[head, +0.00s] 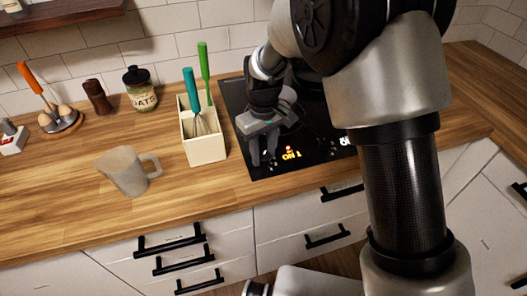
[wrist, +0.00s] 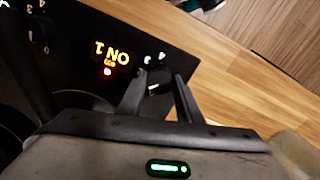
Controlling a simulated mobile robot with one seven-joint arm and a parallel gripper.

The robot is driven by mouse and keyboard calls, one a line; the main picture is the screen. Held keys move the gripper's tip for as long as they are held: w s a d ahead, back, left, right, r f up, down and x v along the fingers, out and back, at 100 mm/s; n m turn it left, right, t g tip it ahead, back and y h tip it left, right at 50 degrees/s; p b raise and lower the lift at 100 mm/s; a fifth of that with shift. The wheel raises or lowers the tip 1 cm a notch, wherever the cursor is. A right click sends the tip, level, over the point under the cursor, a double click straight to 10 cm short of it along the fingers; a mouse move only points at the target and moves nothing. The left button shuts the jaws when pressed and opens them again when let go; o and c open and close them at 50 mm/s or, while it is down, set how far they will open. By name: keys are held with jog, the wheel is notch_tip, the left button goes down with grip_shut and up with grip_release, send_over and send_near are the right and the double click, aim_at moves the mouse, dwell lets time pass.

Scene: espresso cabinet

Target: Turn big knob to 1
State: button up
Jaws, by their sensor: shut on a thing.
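The black cooktop panel (head: 241,103) is set in the wooden counter, with a lit orange "ON 1" display (head: 291,155) and a red light. In the wrist view the display (wrist: 112,51) appears upside down. A dark knob with a white mark (wrist: 154,87) sits between the fingertips of my gripper (wrist: 155,84), with small white markings beside it. My gripper (head: 263,159) points down at the panel's front left in the head view, where the knob is hidden. I cannot tell whether this is the big knob. White digits including 3 and 4 show at the wrist view's upper left.
A cream utensil box (head: 205,146) with a whisk and a green-handled tool stands just left of the cooktop. A mug (head: 125,174), an oats jar (head: 140,91) and an egg holder (head: 61,124) stand farther left. Drawers with black handles lie below the counter.

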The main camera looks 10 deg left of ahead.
aim_at(264, 155)
dwell(0.3)
jog(key=o, duration=1)
jog(key=shift+o, duration=0.2)
jog(key=shift+r, duration=0.1)
notch_tip(264, 155, up, 17)
jog(key=p, duration=0.1)
jog(key=shift+r, duration=0.15)
